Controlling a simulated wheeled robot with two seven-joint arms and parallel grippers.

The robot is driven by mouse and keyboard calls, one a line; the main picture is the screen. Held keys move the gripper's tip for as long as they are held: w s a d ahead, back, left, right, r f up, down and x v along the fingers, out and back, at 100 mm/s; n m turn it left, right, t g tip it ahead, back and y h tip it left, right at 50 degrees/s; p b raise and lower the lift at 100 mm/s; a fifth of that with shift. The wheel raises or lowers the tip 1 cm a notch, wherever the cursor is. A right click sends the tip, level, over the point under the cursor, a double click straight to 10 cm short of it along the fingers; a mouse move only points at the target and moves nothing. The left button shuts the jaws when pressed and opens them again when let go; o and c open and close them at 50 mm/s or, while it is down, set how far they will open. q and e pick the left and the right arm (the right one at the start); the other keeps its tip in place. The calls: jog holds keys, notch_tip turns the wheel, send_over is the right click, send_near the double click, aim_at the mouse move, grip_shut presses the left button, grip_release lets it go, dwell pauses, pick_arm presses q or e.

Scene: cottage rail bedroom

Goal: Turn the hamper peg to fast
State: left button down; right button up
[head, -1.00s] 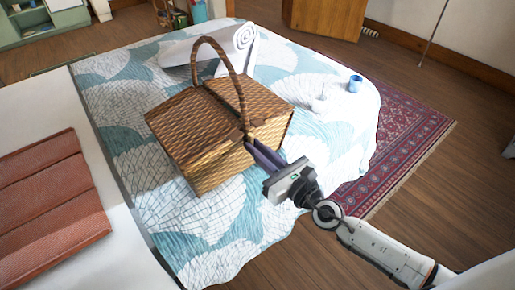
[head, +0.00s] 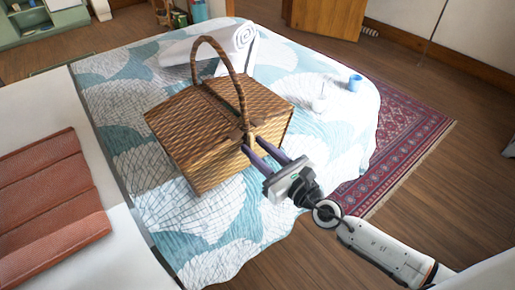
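The wicker hamper (head: 205,140), with two lids and a tall arched handle (head: 239,80), stands on the bed. Its fastening is at the front edge of the right-hand side, below the foot of the handle. The peg is too small and too close to my fingertips to make out, so I cannot tell which way it points. My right gripper (head: 250,144) is at that fastening, with its two dark fingers apart and a gap showing between them. The fingertips are at or very near the hamper's front face. My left gripper is out of view.
The bed has a blue and white patterned quilt (head: 210,235). A red rug (head: 405,140) lies beside the bed.

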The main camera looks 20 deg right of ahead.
jog(key=b+v, duration=0.2)
jog(key=v, duration=0.8)
jog(key=shift+s, duration=0.15)
jog(key=s+d+f+m+g+h, duration=0.1)
jog(key=s+f+m+g+h, duration=0.15)
jog(key=f+m, duration=0.55)
jog(key=s+d+f+m+g+h, duration=0.1)
jog(key=s+f+m+h, duration=0.3)
jog(key=m, duration=0.9)
jog(key=s+a+f+m+g+y, duration=0.1)
jog(key=s+a+f+m+g, duration=0.1)
jog(key=s+f+m, duration=0.3)
jog(key=s+a+f+m+g+y, duration=0.1)
jog(key=s+a+f+m+g, duration=0.2)
jog(key=m, duration=0.9)
notch_tip(320, 180, down, 3)
jog(key=shift+s+a+r+y, duration=0.1)
jog(key=shift+s+a+y, duration=0.3)
jog(key=shift+s, duration=0.55)
